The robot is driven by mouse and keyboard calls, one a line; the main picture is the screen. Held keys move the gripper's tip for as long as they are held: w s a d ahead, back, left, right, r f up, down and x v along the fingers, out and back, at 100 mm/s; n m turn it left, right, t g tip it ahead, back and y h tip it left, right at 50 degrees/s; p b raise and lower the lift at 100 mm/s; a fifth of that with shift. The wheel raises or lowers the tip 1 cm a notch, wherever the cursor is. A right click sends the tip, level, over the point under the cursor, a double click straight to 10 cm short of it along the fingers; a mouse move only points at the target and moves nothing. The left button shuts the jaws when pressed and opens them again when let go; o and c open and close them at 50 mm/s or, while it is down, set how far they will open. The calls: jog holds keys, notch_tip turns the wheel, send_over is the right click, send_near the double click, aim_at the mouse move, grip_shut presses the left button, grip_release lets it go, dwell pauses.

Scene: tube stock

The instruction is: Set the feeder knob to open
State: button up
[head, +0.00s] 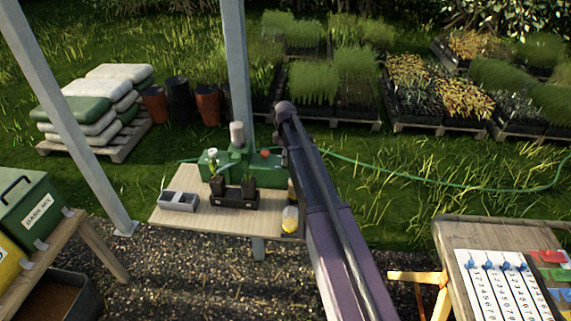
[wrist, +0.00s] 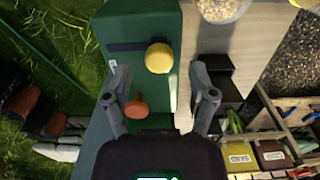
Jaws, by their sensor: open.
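The green feeder (head: 240,172) stands on the small table in the head view. In the wrist view its green housing (wrist: 147,25) fills the upper middle. A round yellow knob (wrist: 158,57) sits at the right end of a dark slot on it. An orange-red mushroom-shaped knob (wrist: 135,105) is lower left, close to the left finger; a red knob (head: 265,153) also shows in the head view. My gripper (wrist: 158,75) is open and empty, with the yellow knob beyond and between its fingertips. Contact cannot be told. The head view hides the fingers behind my arm.
The small table (head: 170,217) holds a grey tray (head: 178,202) and a black holder (head: 232,200) with potted seedlings. A bowl of grain (wrist: 222,8) is right of the feeder. A metal post (head: 237,70) rises behind it. Gravel lies around the table.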

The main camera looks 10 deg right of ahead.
jog(key=shift+f+b, duration=0.6)
jog(key=shift+f, duration=0.3)
grip_shut()
